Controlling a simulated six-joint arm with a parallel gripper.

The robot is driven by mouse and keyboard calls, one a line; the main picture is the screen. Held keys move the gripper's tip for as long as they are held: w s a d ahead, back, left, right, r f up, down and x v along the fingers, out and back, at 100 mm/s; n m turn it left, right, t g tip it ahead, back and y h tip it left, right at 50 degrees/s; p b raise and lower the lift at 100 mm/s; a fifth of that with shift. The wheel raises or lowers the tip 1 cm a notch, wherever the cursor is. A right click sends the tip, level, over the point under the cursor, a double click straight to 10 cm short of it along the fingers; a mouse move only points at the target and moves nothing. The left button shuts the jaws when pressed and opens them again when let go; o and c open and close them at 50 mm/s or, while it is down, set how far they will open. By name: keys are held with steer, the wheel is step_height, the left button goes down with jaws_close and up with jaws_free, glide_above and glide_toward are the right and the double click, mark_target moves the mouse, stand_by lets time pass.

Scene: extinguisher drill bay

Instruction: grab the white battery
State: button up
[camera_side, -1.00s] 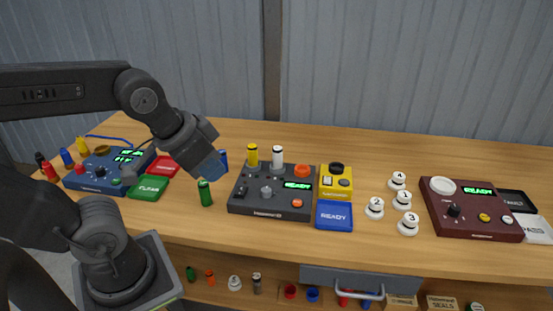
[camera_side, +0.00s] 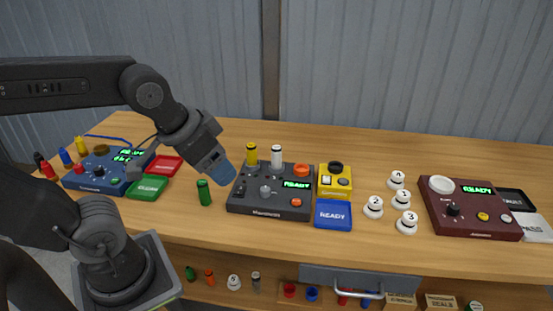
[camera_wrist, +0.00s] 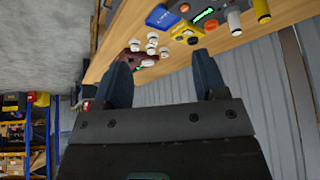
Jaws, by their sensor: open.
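The white battery (camera_side: 277,157) stands upright, dark-topped, at the back of the dark grey console (camera_side: 248,208). A yellow battery (camera_side: 251,156) stands just left of it. My gripper (camera_side: 226,172) is left of both batteries, tilted down to the right, apart from the white one. Its blue fingers overlap in the side view. In the wrist view my gripper (camera_wrist: 160,78) shows two spread fingers with nothing between them.
A green battery (camera_side: 204,193) stands in front of my gripper. A yellow box (camera_side: 336,182) and a blue READY card (camera_side: 333,214) lie right of the console. Several numbered white pieces stand farther right, before a maroon console (camera_side: 470,222).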

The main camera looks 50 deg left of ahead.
steer(key=w+a+n+y, duration=0.15)
steer(key=w+a, duration=0.25)
steer(key=w, duration=0.5)
steer(key=n+g+y, duration=0.1)
steer(key=n+g, duration=0.1)
steer(key=n, duration=0.3)
glide_toward(276, 148)
steer(key=x, duration=0.6)
steer(key=shift+f, duration=0.45)
steer(key=shift+x, duration=3.05)
steer(key=shift+w+a, duration=0.2)
steer(key=shift+r, duration=0.1)
steer(key=c, duration=1)
steer(key=shift+c, duration=0.3)
